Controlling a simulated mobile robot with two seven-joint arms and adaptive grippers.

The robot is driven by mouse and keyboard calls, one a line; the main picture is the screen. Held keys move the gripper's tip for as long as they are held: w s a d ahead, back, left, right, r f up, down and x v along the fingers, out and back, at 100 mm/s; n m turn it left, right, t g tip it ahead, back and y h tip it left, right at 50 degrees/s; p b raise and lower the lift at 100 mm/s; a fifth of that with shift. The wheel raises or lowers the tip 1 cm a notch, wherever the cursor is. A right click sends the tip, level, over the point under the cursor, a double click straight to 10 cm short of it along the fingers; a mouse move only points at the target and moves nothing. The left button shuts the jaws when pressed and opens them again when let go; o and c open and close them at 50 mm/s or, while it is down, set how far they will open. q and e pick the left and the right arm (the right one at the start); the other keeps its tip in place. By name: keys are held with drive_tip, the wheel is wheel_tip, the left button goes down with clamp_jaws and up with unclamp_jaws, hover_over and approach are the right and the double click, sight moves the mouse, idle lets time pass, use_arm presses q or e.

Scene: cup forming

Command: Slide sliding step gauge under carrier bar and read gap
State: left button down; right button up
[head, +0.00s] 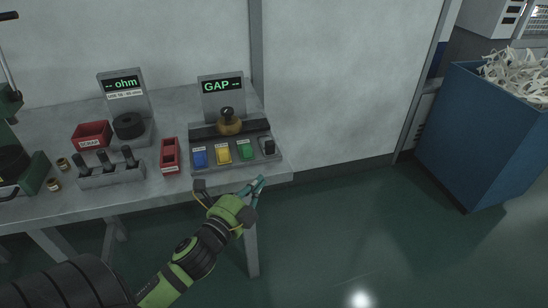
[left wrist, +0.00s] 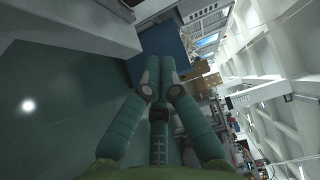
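A grey measuring station stands at the right end of the bench, with an upright display (head: 222,86) reading "GAP --". A dark bar (head: 204,131) runs across its back, and a brass piece with a black knob (head: 229,122) sits at the bar's middle. In front are blue (head: 200,158), yellow (head: 222,154) and green (head: 245,149) blocks and a dark upright piece (head: 268,146). I cannot tell which part is the step gauge. My left gripper (head: 261,180) is off the bench's front right corner, shut and empty; its fingertips meet in the left wrist view (left wrist: 160,62). My right gripper is out of view.
Left of the station are a narrow red bin (head: 170,156), an "ohm" display (head: 123,84), a red scrap bin (head: 92,135) and a grey holder with black pegs (head: 110,176). A blue bin of shreds (head: 480,135) stands on the right. The floor between is clear.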

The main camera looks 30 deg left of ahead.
use_arm(q)
approach(269, 147)
drive_tip(key=w+d, duration=0.4)
drive_tip(key=w, duration=0.1)
drive_tip(key=shift+w+a+r+p, duration=0.2)
drive_tip(key=shift+w+a+p, duration=0.25)
drive_tip(key=shift+w+a, duration=0.75)
drive_tip(key=shift+a, duration=0.2)
drive_tip(key=shift+w+a, duration=0.9)
drive_tip(key=shift+a, duration=0.15)
drive_tip(key=shift+s+d, duration=0.1)
